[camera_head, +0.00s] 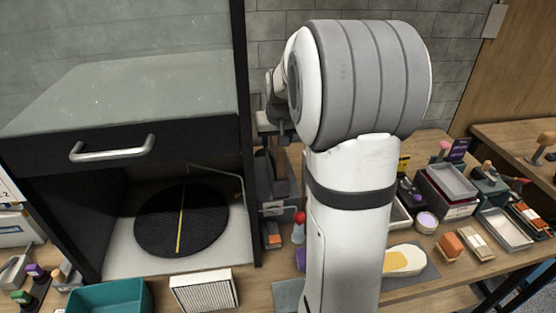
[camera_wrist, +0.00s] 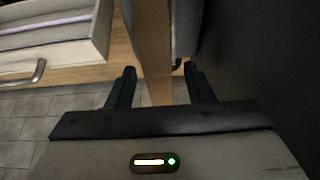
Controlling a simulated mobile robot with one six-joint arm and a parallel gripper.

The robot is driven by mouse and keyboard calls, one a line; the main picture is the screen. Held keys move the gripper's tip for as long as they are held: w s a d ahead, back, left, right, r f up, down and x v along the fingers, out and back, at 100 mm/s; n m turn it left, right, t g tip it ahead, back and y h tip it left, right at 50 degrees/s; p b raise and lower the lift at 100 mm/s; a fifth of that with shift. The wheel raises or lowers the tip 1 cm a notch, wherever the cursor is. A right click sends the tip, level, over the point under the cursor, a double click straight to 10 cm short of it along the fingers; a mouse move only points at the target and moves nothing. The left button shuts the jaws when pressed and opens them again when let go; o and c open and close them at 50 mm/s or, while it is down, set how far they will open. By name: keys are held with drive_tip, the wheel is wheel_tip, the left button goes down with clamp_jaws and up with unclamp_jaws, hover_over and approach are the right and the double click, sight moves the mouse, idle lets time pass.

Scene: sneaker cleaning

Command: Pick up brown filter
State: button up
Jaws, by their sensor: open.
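A narrow brown upright slab shows in the wrist view (camera_wrist: 151,40), probably the brown filter seen edge-on. It runs between the two dark fingers of my gripper (camera_wrist: 160,68), which are open with a gap on each side. I cannot tell how deep it sits between them. In the head view, my gripper (camera_head: 275,126) is partly hidden behind my arm. It points down above a dark brown upright piece (camera_head: 282,182) at a grey holder beside the cabinet.
A black cabinet (camera_head: 243,120) stands close left, with a round black pad (camera_head: 160,225) inside. A white pleated filter (camera_head: 204,296) and a teal bin (camera_head: 108,298) lie in front. A red-topped bottle (camera_head: 299,230) stands near my arm. Trays and brushes crowd the right bench.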

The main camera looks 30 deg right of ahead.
drive_tip(key=shift+f, duration=0.25)
drive_tip(key=shift+c, duration=0.5)
drive_tip(key=c, duration=0.9)
